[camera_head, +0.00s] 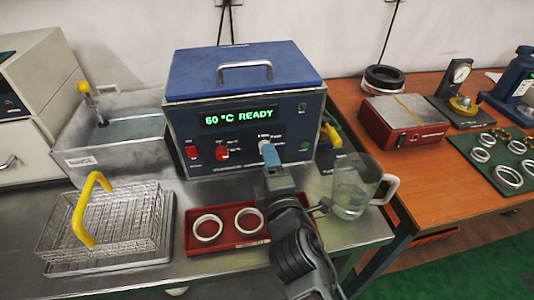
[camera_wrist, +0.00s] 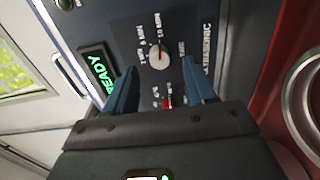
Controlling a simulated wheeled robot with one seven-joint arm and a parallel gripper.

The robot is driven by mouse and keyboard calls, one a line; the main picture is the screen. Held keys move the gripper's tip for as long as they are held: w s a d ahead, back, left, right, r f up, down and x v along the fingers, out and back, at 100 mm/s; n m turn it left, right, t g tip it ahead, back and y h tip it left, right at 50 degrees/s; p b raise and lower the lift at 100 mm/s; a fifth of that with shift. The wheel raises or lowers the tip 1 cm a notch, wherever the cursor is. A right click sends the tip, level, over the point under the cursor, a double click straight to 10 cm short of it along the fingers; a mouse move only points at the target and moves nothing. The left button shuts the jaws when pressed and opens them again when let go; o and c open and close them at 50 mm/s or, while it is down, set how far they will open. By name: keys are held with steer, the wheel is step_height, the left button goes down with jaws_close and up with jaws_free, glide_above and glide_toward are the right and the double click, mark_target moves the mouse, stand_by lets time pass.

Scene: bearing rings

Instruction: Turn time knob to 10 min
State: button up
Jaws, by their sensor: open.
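The blue ultrasonic cleaner (camera_head: 243,100) has a display reading "60 °C READY". Its time knob (camera_wrist: 159,55) is round and pale, with a red pointer mark toward the top of the wrist view. Small printed "MIN" labels surround it; I cannot read each setting surely. The knob lies beyond the fingertips, and I see no contact.
A red tray (camera_head: 228,243) with two rings lies in front of the cleaner. A wire basket (camera_head: 110,225) with a yellow handle is at left. A glass beaker (camera_head: 353,190) stands close to the right of my arm. Red switches (camera_head: 222,152) sit left of my gripper.

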steer(key=shift+v, duration=2.1)
